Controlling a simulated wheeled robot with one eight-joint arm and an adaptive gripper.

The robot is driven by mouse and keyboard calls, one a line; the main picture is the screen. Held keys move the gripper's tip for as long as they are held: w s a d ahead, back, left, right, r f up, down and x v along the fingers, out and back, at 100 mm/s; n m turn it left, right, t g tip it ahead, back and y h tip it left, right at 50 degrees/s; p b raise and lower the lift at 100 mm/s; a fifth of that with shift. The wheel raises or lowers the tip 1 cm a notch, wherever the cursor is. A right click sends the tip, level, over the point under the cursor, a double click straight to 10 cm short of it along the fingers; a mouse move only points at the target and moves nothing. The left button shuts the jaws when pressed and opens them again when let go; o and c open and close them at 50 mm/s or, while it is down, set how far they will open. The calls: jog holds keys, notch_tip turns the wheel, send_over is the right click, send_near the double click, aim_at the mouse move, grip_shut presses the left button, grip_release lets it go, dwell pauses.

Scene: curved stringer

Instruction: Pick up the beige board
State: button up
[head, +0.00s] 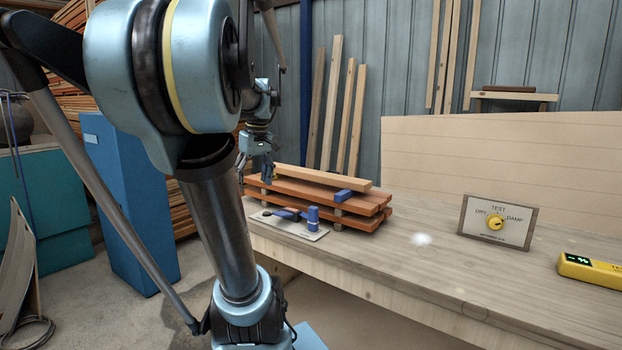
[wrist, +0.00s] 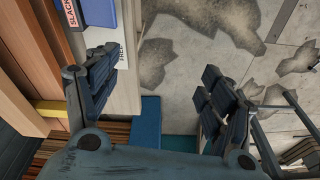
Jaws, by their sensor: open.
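The beige board (head: 320,177) lies on top of a stack of reddish-brown boards (head: 315,195) on the workbench in the head view. Boards show at the left of the wrist view, outside the left finger. I cannot tell for sure which of them is the beige one.

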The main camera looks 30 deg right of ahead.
jog(key=w+d+r+n, duration=0.1)
jog(key=w+d+r, duration=0.1)
jog(key=d+r, duration=0.35)
jog(key=w+d+r, duration=0.2)
jog(key=d+r, duration=0.1)
jog(key=d, duration=0.6)
jog(key=n, duration=0.1)
send_near(313, 172)
jog(key=shift+t+y, duration=0.3)
jog(key=shift+t, duration=0.1)
jog(key=x, duration=0.4)
jog(key=shift+s+d+f, duration=0.2)
jog(key=shift+s+d, duration=0.05)
jog(key=shift+x, duration=2.5)
jog(key=shift+w+d, duration=0.1)
jog(key=shift+w, duration=0.1)
jog(key=c, duration=1.6)
